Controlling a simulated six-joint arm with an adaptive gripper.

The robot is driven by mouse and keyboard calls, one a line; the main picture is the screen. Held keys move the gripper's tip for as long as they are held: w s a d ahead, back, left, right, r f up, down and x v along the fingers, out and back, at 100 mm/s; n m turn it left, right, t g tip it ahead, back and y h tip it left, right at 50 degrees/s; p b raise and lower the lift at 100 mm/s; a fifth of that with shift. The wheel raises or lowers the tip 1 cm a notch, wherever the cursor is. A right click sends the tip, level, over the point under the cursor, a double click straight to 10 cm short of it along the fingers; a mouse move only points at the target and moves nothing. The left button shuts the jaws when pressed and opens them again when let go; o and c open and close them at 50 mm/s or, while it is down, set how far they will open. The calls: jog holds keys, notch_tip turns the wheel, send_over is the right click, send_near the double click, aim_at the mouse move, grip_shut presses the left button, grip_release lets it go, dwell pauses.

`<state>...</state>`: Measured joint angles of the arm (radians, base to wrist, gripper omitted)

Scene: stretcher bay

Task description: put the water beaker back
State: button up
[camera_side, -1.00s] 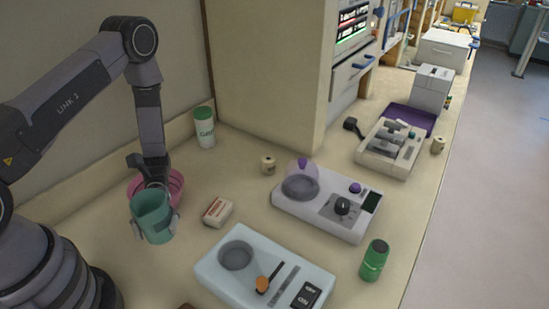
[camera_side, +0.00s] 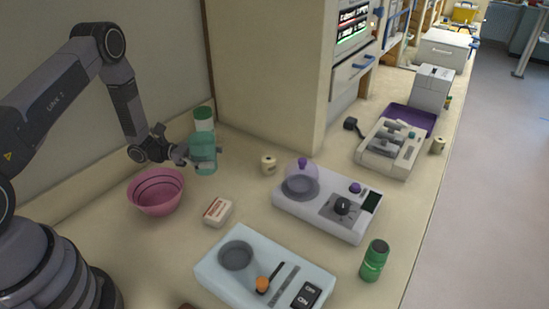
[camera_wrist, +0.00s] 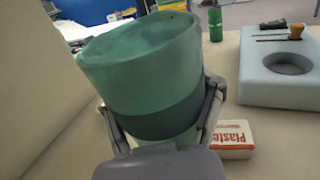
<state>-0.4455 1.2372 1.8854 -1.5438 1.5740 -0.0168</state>
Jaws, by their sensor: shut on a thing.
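The water beaker (camera_side: 203,160) is a translucent teal cup with a darker band low in it. My gripper (camera_side: 199,152) is shut on it, with a finger on either side. In the side view the beaker is near the wall corner, in front of a white canister with a green lid (camera_side: 204,116), and partly covers it. It looks upright there; I cannot tell its height above the bench or whether it touches the canister. In the wrist view the beaker (camera_wrist: 145,75) fills the middle, its base hidden by my gripper.
A pink bowl (camera_side: 156,197) stands left of the beaker. A plaster box (camera_side: 218,211) and a small tan roll (camera_side: 268,164) lie nearby. A pale blue unit with a round recess (camera_side: 210,272), a domed white device (camera_side: 320,218) and a green bottle (camera_side: 374,262) stand further right.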

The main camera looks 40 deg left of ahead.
jog(key=w+f, duration=0.3)
jog(key=w, duration=0.1)
jog(key=w+f, duration=0.4)
jog(key=shift+d+f, duration=0.1)
jog(key=shift+d, duration=0.05)
jog(key=shift+w+f, duration=0.15)
jog(key=shift+f, duration=1.5)
jog(key=shift+f, duration=0.15)
jog(key=o, duration=1.3)
